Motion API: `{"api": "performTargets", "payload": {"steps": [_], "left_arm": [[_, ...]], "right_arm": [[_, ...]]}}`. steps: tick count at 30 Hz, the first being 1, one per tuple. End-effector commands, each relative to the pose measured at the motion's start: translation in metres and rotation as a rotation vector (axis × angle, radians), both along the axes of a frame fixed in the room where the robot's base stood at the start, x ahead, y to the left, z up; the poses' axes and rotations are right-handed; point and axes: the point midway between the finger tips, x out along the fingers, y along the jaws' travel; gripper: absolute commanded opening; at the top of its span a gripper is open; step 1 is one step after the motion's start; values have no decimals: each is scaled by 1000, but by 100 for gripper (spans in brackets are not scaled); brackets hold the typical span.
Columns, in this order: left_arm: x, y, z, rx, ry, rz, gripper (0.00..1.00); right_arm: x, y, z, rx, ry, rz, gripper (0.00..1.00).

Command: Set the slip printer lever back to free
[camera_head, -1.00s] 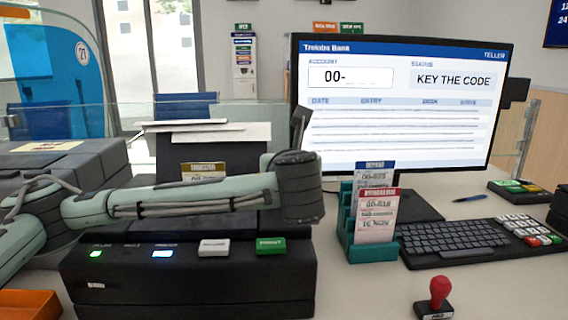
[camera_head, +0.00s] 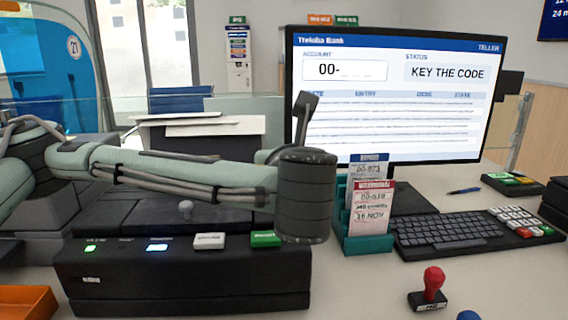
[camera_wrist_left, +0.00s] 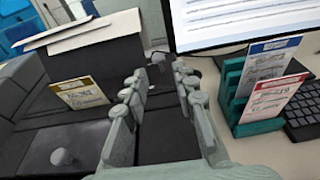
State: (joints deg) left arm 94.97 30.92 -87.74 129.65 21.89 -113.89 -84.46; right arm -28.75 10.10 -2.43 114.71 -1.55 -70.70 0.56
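The black slip printer (camera_head: 180,275) stands at the front left, with lit indicators and a white and a green button. A grey round knob (camera_head: 185,208) rises from its top; a similar knob shows in the left wrist view (camera_wrist_left: 62,157), left of the fingers. A darker knob (camera_wrist_left: 157,60) stands beyond and between my left fingertips, apart from them; I cannot tell which knob is the lever. My left gripper (camera_wrist_left: 158,82) is open and empty above the dark machine top. My right gripper is not in view.
A teal slip holder (camera_head: 362,243) with slips stands right of my left wrist, near the monitor (camera_head: 400,100). The keyboard (camera_head: 450,232) and a red stamp (camera_head: 431,288) are further right. An orange tray (camera_head: 25,303) is at the front left. A gold-headed slip (camera_wrist_left: 80,93) stands left of the fingers.

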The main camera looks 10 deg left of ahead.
Motion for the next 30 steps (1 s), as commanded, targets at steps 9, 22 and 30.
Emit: {"api": "performTargets", "payload": {"steps": [9, 22, 30], "left_arm": [[-33, -9, 11, 3, -5, 2, 28], [-48, -11, 12, 1, 1, 8, 28], [-48, -11, 12, 0, 1, 7, 28]], "right_arm": [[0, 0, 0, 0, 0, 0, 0], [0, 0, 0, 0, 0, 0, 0], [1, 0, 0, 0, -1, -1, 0]]}}
